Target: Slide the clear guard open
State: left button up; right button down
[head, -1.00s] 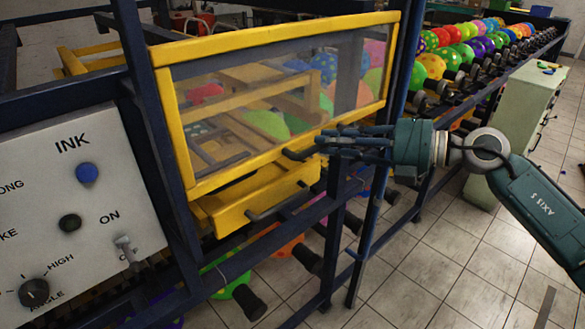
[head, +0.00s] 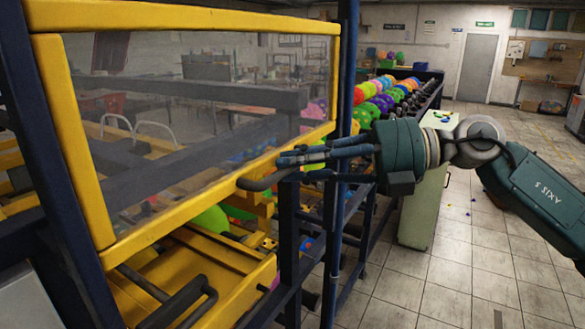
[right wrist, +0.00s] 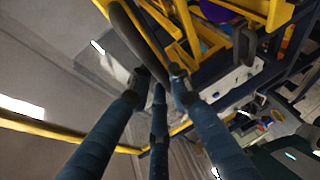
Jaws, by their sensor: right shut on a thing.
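The clear guard (head: 200,85) is a see-through pane in a yellow frame, large in the left half of the head view. Its dark bar handle (head: 258,184) is on the lower yellow rail. My right gripper (head: 287,160) is shut on this handle, reaching in from the right. In the right wrist view the dark handle (right wrist: 136,42) runs to my fingertips (right wrist: 157,82), with yellow frame parts around it. Below the guard's lower rail there is an open gap onto the yellow machine bed. My left gripper is not in view.
A yellow drawer with a dark handle (head: 180,302) is below the guard. Dark blue posts (head: 290,235) stand close to my right gripper.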

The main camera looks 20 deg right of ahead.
jog(key=shift+r, duration=0.15)
jog(key=c, duration=1.6)
grip_release()
jog(key=shift+o, duration=0.2)
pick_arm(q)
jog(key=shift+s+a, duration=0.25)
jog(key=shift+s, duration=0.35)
pick_arm(e)
jog(key=v, duration=1.2)
